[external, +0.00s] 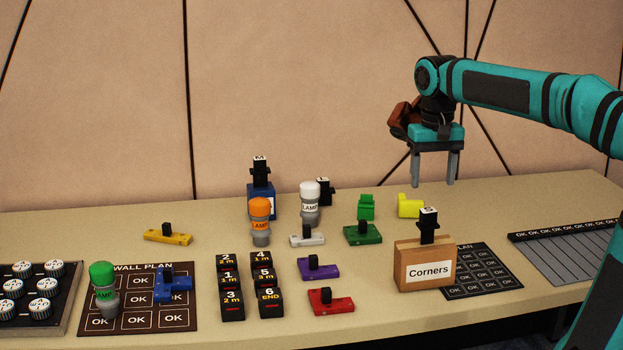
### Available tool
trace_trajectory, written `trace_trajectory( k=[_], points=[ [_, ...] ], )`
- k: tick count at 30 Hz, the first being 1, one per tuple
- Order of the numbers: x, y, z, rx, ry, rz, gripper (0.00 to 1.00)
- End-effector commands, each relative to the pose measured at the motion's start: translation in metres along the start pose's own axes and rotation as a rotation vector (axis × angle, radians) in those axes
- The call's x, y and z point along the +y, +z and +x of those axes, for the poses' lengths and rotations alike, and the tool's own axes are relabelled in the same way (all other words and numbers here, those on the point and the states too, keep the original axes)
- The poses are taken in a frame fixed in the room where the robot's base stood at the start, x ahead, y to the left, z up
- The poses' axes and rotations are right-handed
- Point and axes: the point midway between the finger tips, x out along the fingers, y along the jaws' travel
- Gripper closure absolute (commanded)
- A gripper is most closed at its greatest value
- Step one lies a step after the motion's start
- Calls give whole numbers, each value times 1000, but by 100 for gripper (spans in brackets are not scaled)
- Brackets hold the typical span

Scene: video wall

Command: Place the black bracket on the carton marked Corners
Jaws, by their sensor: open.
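The brown carton marked Corners (425,267) stands at the right of the table. A black upright piece with a white-marked top (428,230) is on it. A similar black piece (261,174) is on a blue box (262,202) at the back, and a third black piece (325,192) is partly hidden behind the white lamp. I cannot tell for sure which of these is the black bracket. My gripper (434,184) is open, pointing down with nothing between its fingers. It hangs above the back of the table, above and behind the carton.
Orange (260,220), white (310,203) and green (102,287) lamps stand upright. Several coloured bars with black knobs lie between numbered black blocks (232,280) and the carton. Small green (366,207) and yellow (409,206) pieces are behind the carton. A dark plan mat (490,288) is beside it.

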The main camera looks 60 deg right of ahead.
Motion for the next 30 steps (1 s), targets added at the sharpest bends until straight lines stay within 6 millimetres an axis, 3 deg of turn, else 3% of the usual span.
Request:
trace_trajectory(
  k=[5, 14, 21, 30],
  points=[
    [-10, 8, -2, 69, -20, -38, 37],
    [-62, 47, -20, 484, -157, -261, 37],
    [-95, 94, -50, 846, -303, -434, 37],
    [-109, 165, -92, 1263, -505, -586, 37]
  ],
)
